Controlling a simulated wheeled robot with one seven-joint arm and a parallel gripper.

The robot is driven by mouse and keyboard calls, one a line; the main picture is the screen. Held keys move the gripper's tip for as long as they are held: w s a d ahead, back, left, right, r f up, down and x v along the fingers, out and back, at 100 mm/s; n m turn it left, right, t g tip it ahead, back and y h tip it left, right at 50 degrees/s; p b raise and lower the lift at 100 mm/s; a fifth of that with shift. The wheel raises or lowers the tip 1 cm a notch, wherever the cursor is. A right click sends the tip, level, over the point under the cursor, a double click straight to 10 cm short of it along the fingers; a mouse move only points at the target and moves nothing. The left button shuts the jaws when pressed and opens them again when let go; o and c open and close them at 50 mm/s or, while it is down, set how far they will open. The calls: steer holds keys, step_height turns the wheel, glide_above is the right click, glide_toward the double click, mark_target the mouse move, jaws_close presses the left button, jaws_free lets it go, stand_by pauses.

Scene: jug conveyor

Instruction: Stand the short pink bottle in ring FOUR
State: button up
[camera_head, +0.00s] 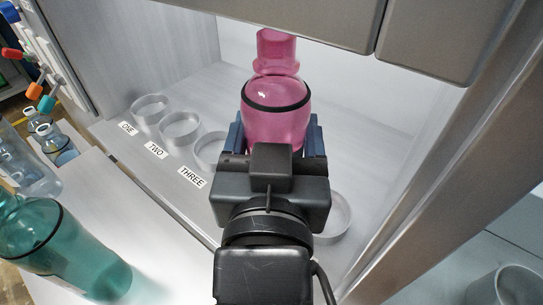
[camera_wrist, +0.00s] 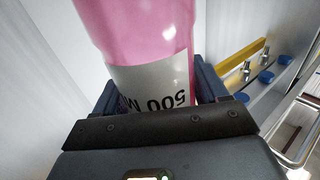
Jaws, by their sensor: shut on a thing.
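The short pink bottle (camera_head: 276,100) is see-through with a black band around its shoulder. My gripper (camera_head: 276,138) is shut on its body, with a blue finger on each side. In the wrist view the pink bottle (camera_wrist: 140,35) shows a grey label reading "500 M", upside down, between the fingers (camera_wrist: 155,95). The bottle looks roughly upright in the head view; its base is hidden behind my gripper. A ring (camera_head: 336,214) shows partly at the right of my gripper, to the right of ring THREE. Its label is hidden.
Rings ONE (camera_head: 150,108), TWO (camera_head: 181,128) and THREE (camera_head: 209,150) stand empty in a row on the bay floor. A grey overhang (camera_head: 430,45) is above, close to the bottle's top. A teal bottle (camera_head: 75,250) and clear bottles (camera_head: 25,165) stand at the left.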

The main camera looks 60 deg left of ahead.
steer(key=w+a+f, duration=0.5)
steer(key=a+f, duration=0.5)
steer(key=f, duration=0.1)
steer(key=shift+a, duration=0.25)
steer(key=shift+f+b, duration=0.15)
steer(key=shift+b, duration=0.15)
steer(key=o, duration=1)
steer(key=shift+r, duration=0.2)
steer(key=v, duration=1.2)
steer(key=shift+b, duration=0.3)
steer(key=shift+r, duration=0.1)
